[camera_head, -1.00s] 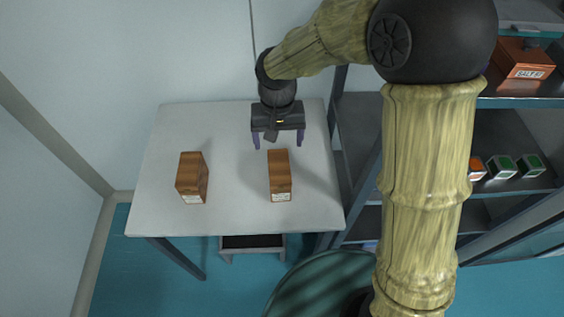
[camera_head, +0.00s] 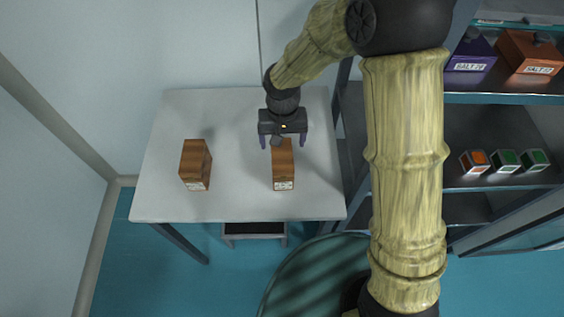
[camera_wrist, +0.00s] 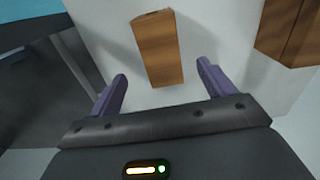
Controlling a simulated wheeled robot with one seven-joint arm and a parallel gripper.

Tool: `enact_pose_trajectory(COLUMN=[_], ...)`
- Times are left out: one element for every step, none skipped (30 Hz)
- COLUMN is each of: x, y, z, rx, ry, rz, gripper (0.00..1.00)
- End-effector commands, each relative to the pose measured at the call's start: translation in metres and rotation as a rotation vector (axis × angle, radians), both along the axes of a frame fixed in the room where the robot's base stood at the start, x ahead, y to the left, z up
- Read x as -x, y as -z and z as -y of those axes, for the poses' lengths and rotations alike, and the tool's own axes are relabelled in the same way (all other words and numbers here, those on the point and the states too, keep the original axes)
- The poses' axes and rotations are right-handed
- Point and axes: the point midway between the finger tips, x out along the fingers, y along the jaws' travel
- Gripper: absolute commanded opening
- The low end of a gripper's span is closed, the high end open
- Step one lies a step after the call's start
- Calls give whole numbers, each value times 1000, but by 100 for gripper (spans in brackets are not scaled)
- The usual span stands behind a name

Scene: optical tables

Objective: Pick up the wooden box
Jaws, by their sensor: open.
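Two brown wooden boxes with small pale labels stand on the white table. The right wooden box (camera_head: 283,168) stands just in front of my gripper (camera_head: 284,142) in the head view. The left wooden box (camera_head: 195,163) stands apart to its left. My gripper is open and empty, with purple fingers. In the wrist view, one box (camera_wrist: 159,50) lies ahead of the gap between the fingertips (camera_wrist: 162,72), apart from both fingers. The other box (camera_wrist: 289,30) is cut off at the upper right edge. I cannot tell the exact height of the fingers above the table.
The white table (camera_head: 240,205) has free room between and around the boxes. A dark shelf unit (camera_head: 470,140) stands to the right, close to the table edge.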

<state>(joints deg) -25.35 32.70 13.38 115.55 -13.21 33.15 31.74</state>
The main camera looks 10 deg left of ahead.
Motion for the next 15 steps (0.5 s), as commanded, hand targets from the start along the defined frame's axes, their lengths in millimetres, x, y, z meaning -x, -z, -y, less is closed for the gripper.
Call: enact_pose_trajectory(x=[2,2,1,2,2,2,1,1,1,1,1,1,1,1,1], y=[9,14,20,26,31,37,41,45,49,51,53,55,55,56,56], z=[0,0,0,0,0,0,0,0,0,0,0,0,0,0,0], rx=[3,4,2,4,3,4,2,3,2,2,1,0,0,0,0], ry=[-1,-1,-2,-2,-2,-1,-1,-1,0,-1,-1,-1,-1,-1,-1], rz=[-5,-5,-5,-5,-5,-5,-4,-3,-4,-3,-2,-1,-1,-1,0], gripper=[82,82,82,82,82,82,82,82,82,82,82,82,82,82,82])
